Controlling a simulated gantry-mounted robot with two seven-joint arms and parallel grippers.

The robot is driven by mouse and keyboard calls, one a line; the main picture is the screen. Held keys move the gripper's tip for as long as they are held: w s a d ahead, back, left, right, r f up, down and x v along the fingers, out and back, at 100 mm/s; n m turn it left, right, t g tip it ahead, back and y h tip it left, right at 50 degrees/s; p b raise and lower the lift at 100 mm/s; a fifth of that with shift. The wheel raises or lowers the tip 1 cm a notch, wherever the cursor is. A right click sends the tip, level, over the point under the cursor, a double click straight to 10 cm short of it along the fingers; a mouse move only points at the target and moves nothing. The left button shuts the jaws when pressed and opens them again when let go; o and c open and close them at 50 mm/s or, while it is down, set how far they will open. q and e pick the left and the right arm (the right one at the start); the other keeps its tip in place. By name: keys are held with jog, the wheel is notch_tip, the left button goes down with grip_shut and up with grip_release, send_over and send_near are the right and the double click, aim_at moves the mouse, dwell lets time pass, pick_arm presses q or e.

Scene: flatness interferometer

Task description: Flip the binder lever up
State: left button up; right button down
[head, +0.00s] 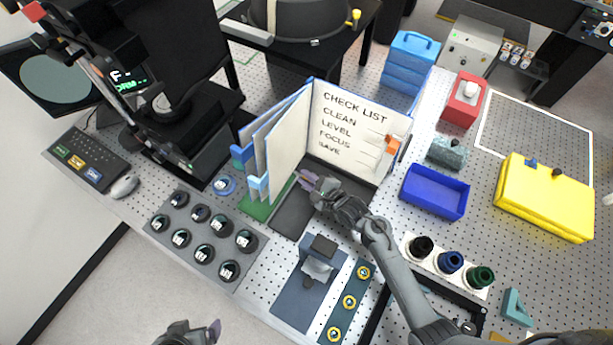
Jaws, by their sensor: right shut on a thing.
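The open binder (341,128) stands upright with its blue-edged cover and "CHECK LIST" page facing me. Several tabbed pages (276,145) fan out at its left. My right gripper (308,181) is low in front of the page, near the binder's foot, with its purple fingertips pointing left. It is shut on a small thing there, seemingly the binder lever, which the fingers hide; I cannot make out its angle. My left gripper (213,330) shows only in part at the bottom edge, far from the binder, and its opening cannot be judged.
An orange clip (393,146) sits at the page's right edge. A blue tray (435,191), a yellow case (545,197) and a red box (465,98) stand to the right. A grey tray of dark round pieces (205,237) lies left. A dark stand (312,280) is in front.

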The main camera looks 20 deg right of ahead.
jog(key=d+r+m+g+p, duration=0.1)
jog(key=p, duration=0.2)
jog(key=w+r+m+g+y+p, duration=0.1)
jog(key=m+p, duration=0.1)
jog(key=p, duration=0.2)
jog(key=shift+w+d+r+m, duration=0.15)
jog(key=shift+w+d+m, duration=0.15)
jog(key=shift+d, duration=0.1)
jog(key=shift+w+d+m+g+y+p, duration=0.3)
jog(key=shift+d+m+g+y+p, duration=0.15)
jog(key=shift+m+y+p, duration=0.25)
jog(key=shift+w+d+m+y+p, duration=0.3)
jog(key=shift+d+m+p, duration=0.1)
jog(key=shift+m, duration=0.2)
jog(key=shift+s+f+g, duration=0.1)
jog(key=shift+f+g, duration=0.1)
jog(key=shift+g, duration=0.05)
jog(key=c, duration=1.2)
grip_release()
jog(key=shift+o, duration=0.2)
